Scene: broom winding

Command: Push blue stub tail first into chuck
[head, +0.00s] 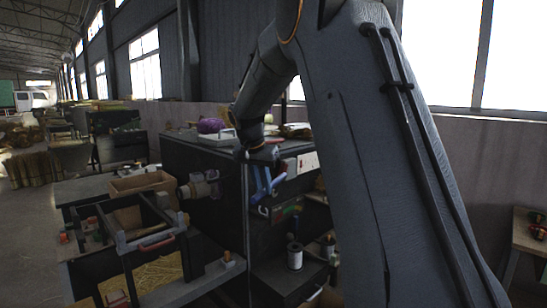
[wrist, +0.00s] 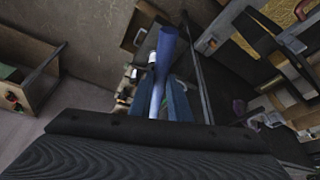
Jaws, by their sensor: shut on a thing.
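My gripper (head: 265,194) hangs below the wrist, in front of the dark cabinet, in the head view. In the wrist view my gripper (wrist: 174,86) is shut on the blue stub (wrist: 167,45), a tapered blue piece that widens away from the palm. The stub stands out past the fingertips. In the head view the blue of stub and fingers runs together, so I cannot tell which end faces where. A pale round fitting that looks like the chuck (head: 201,188) is to the left of my gripper, apart from it. I cannot make it out in the wrist view.
The dark cabinet (head: 217,160) carries a purple bundle (head: 211,125) on top. A cardboard box (head: 143,184) and a dark frame with a red handle (head: 157,243) are at the left. A white-and-black spool (head: 295,255) stands below my gripper.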

